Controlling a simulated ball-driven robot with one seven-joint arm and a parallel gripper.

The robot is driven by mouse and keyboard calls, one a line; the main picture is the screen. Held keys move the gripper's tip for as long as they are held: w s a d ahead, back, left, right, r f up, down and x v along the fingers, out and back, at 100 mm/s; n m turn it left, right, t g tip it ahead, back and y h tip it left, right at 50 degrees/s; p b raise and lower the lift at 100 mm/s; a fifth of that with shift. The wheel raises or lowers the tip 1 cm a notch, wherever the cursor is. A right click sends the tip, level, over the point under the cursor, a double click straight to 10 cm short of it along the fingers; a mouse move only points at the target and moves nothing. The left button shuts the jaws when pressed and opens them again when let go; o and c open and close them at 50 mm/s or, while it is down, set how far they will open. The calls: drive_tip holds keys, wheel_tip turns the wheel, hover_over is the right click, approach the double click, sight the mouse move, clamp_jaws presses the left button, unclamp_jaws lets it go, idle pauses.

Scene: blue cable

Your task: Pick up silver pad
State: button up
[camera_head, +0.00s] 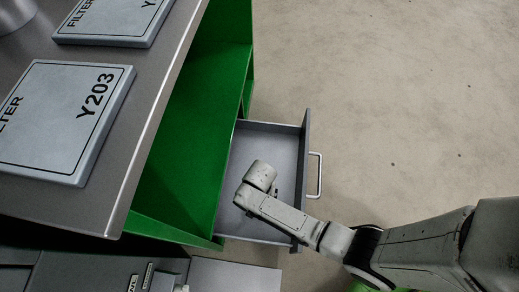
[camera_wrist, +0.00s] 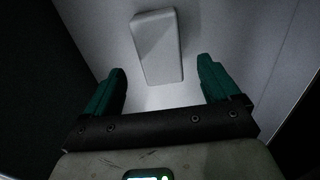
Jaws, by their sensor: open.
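The silver pad (camera_wrist: 158,46) shows in the wrist view as a pale, rounded rectangular block. It lies on the light floor of the drawer, just beyond my fingertips and roughly centred between them. My gripper (camera_wrist: 160,78) is open, its two green fingers wide apart with nothing between them. In the head view my arm reaches over the open grey drawer (camera_head: 262,137), and its wrist part hangs above the drawer. The gripper's fingers and the pad are hidden there behind my arm.
The drawer has a dark front panel with a metal handle (camera_head: 317,175). A green cabinet (camera_head: 195,120) stands to its left, below a metal worktop (camera_head: 150,110) carrying a filter box marked Y203 (camera_head: 65,120) and another box (camera_head: 115,20). The floor at right is clear.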

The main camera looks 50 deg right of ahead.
drive_tip(key=shift+s+a+f+b, duration=0.1)
drive_tip(key=shift+a+f+b, duration=0.05)
drive_tip(key=shift+f+b, duration=1)
drive_tip(key=shift+s+a+f+b, duration=0.1)
drive_tip(key=shift+f+b, duration=0.65)
drive_tip(key=shift+f, duration=0.75)
drive_tip(key=shift+r, duration=0.1)
drive_tip(key=c, duration=1.1)
wheel_tip(320, 180, up, 10)
drive_tip(key=p, duration=0.6)
